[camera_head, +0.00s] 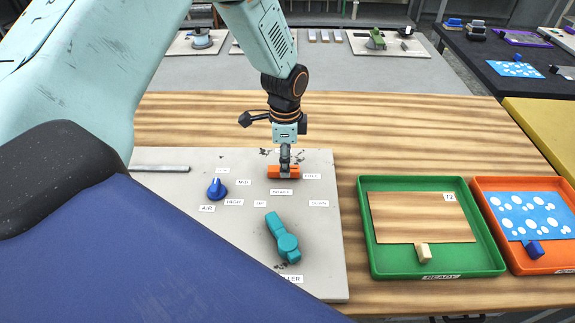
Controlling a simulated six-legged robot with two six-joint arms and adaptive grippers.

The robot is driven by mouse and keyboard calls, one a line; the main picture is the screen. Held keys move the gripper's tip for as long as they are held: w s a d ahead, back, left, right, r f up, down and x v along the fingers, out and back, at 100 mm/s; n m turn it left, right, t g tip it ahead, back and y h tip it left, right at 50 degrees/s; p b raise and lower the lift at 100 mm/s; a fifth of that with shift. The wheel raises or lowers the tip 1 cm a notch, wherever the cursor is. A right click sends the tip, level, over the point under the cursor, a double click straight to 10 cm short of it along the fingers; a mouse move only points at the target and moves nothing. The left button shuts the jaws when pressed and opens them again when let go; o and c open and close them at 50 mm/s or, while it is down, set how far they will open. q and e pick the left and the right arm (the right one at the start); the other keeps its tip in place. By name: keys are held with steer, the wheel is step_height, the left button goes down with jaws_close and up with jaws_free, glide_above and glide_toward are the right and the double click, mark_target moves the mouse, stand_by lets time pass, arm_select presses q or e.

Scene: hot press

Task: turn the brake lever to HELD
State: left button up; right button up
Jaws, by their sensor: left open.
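The brake lever (274,171) is an orange handle on the grey panel (190,254), above the label BRAKE. It lies roughly left to right, and a label that seems to read FREE is just right of it. My left gripper (285,170) comes straight down over the middle of the lever, with its fingers at the handle and hiding part of it. The jaws are open, and I cannot tell whether they touch it. No HELD label can be made out; the gripper covers the area just behind the lever. My right gripper is not in view.
A blue AIR knob (217,189) is left of the lever, and a teal ROLLER lever (285,240) is in front. A green READY tray (374,258) and an orange tray (484,205) stand to the right. Bare wooden table lies behind the panel.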

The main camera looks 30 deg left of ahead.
arm_select(q)
steer(key=f, duration=0.1)
steer(key=a+f, duration=0.1)
steer(key=f, duration=0.1)
steer(key=shift+w+a+f, duration=0.1)
steer(key=shift+a+f, duration=0.1)
steer(key=shift+f, duration=0.05)
steer(key=shift+d+r, duration=0.3)
steer(key=shift+d, duration=0.25)
steer(key=shift+c, duration=1.1)
steer(key=shift+a+f, duration=0.2)
steer(key=shift+a, duration=0.25)
steer(key=c, duration=0.4)
steer(key=shift+d+r, duration=0.1)
steer(key=shift+d, duration=0.05)
jaws_close()
